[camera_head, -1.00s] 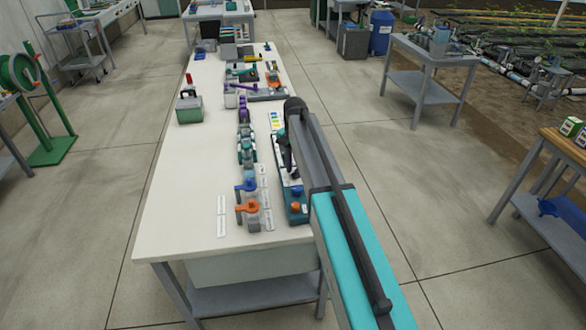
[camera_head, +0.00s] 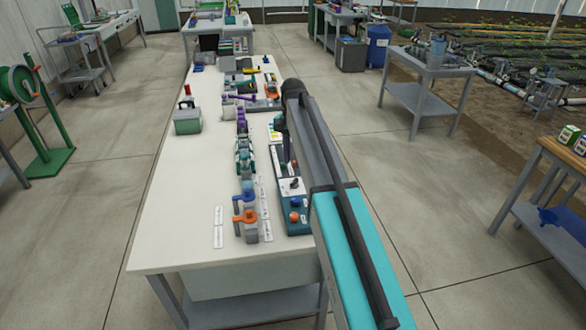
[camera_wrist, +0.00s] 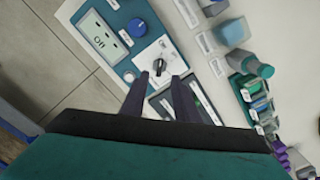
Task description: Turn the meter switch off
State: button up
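The meter switch is a black rotary knob (camera_wrist: 159,67) on a white plate, on a teal panel (camera_wrist: 120,14) in the wrist view. A grey display (camera_wrist: 101,37) with dark characters and a round blue knob (camera_wrist: 137,27) sit beside it on the panel. My gripper (camera_wrist: 158,77) has two dark fingers spread apart, empty, with tips just short of the switch in the picture; contact is not visible. In the head view the switch (camera_head: 294,185) shows small on the panel (camera_head: 291,227) at the bench's right edge. My arm hides part of the panel there.
The white bench (camera_head: 175,235) is bare on its left side. Orange-handled (camera_head: 245,217) and blue-handled (camera_head: 244,196) valves stand left of the panel, with labels around them. A green box (camera_head: 187,121) is farther back. Open floor lies right of the bench.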

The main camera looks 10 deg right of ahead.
jog(key=shift+r+b, duration=0.35)
jog(key=shift+r, duration=1.95)
jog(key=shift+r, duration=0.1)
